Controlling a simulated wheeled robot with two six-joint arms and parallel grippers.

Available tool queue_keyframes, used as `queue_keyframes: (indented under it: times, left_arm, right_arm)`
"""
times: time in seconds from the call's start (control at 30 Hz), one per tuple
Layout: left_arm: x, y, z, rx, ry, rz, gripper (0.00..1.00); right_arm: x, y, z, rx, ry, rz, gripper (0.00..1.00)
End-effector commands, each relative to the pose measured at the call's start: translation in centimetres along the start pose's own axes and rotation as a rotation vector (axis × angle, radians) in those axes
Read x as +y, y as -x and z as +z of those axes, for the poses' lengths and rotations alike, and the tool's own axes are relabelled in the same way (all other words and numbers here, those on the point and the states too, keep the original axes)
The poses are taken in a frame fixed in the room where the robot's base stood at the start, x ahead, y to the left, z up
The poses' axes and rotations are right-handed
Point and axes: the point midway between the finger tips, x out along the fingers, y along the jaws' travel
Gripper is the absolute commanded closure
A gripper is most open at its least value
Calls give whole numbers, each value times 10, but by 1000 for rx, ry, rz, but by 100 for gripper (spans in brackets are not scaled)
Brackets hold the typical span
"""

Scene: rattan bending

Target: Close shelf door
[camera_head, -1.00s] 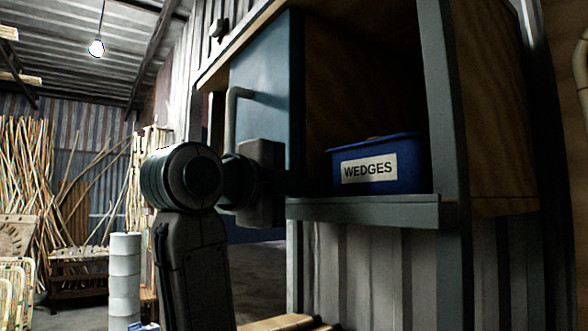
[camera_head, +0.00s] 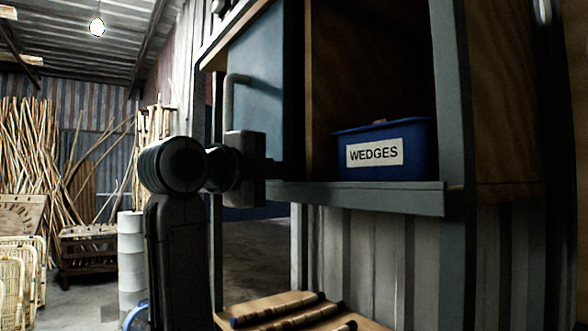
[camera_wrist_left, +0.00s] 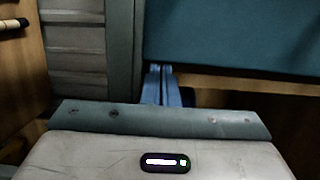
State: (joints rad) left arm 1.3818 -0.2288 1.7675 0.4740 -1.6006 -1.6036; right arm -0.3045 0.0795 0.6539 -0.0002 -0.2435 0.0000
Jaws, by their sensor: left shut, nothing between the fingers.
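The shelf door (camera_head: 265,85) is a blue-teal panel with a grey bar handle (camera_head: 229,105) on its left side. It stands open at the left of the shelf (camera_head: 375,199), whose right part is uncovered. My left gripper (camera_head: 288,170) is at the lower part of the door, its fingers shut and empty, pointing right. In the left wrist view the shut blue-lit fingers (camera_wrist_left: 160,80) are by the edge of the teal door panel (camera_wrist_left: 235,38); I cannot tell whether they touch it. My right gripper is not in view.
A blue bin labelled WEDGES (camera_head: 384,150) sits inside the open shelf. Below, several dark-tipped rods (camera_head: 290,311) lie on a wooden surface. A stack of white rolls (camera_head: 131,250) and rattan poles (camera_head: 35,160) are at the left. Floor behind my left arm is clear.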

Motion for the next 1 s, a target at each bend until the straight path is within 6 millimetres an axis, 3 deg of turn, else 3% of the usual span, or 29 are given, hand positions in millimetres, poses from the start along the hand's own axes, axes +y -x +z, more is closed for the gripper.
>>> queue_keyframes:
  times: [0.03,0.3,0.5,0.7,1.0]
  left_arm:
    - [0,-3,18,-9,1,5,100]
    - [-2,-24,101,-9,6,6,100]
    - [-3,-37,152,-6,5,5,100]
    - [-2,-46,187,-5,4,3,100]
    - [0,-50,204,-3,1,1,100]
  right_arm:
    - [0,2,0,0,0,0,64]
    - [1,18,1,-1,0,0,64]
    - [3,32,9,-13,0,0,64]
    - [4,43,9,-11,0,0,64]
    - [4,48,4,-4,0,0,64]
